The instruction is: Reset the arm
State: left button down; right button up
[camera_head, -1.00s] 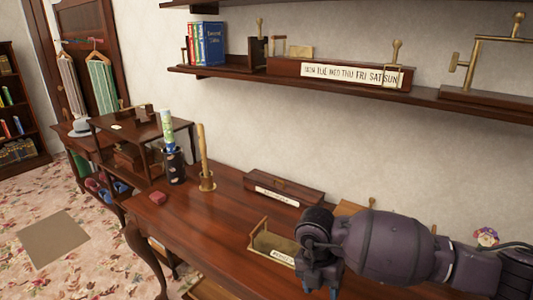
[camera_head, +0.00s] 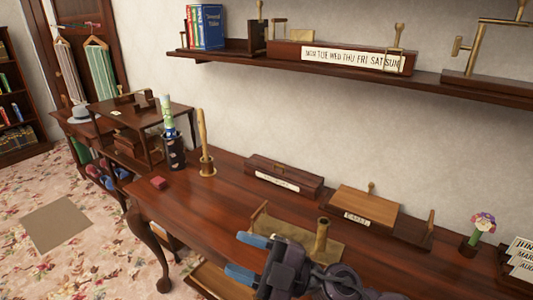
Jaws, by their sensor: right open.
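My right gripper (camera_head: 246,257) shows at the bottom middle of the head view. Its two blue-tipped fingers point left and are spread apart with nothing between them. It is over the front part of the wooden desk (camera_head: 225,213), just in front of a brass-coloured tray (camera_head: 335,250) with an upright brass peg (camera_head: 322,236). The picture does not show whether the gripper touches the tray. My right arm comes in from the bottom edge. My left gripper is not in view.
A labelled dark box (camera_head: 284,177) and a lighter labelled wooden box (camera_head: 365,206) stand along the wall. A wall shelf (camera_head: 310,75) hangs above. The desk's left middle is clear.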

jog(key=w+d+m+t+h, duration=0.5)
jog(key=d+m+t+h, duration=0.5)
jog(key=m+t, duration=0.4)
jog(key=s+d+f+m+g+h, duration=0.1)
jog(key=d+f+m+h, duration=0.4)
jog(key=d+m+h, duration=0.5)
jog(key=s+d+f+m+g+h, duration=0.1)
jog(key=s+d+f+g+h, duration=0.1)
jog(key=s+d+f+g, duration=0.8)
jog(key=s+f+g, duration=0.2)
jog(key=s, duration=0.4)
jog(key=s+d+f+g, duration=0.2)
jog(key=s+f+g, duration=0.1)
jog(key=s, duration=0.4)
jog(key=w+f+t+y, duration=0.1)
jog(key=w+f+t, duration=0.6)
jog(key=f, duration=0.3)
jog(key=shift+w+a+f+n+t+y, duration=0.15)
jog(key=shift+a+f+n+t+y, duration=0.2)
jog(key=shift+t, duration=0.35)
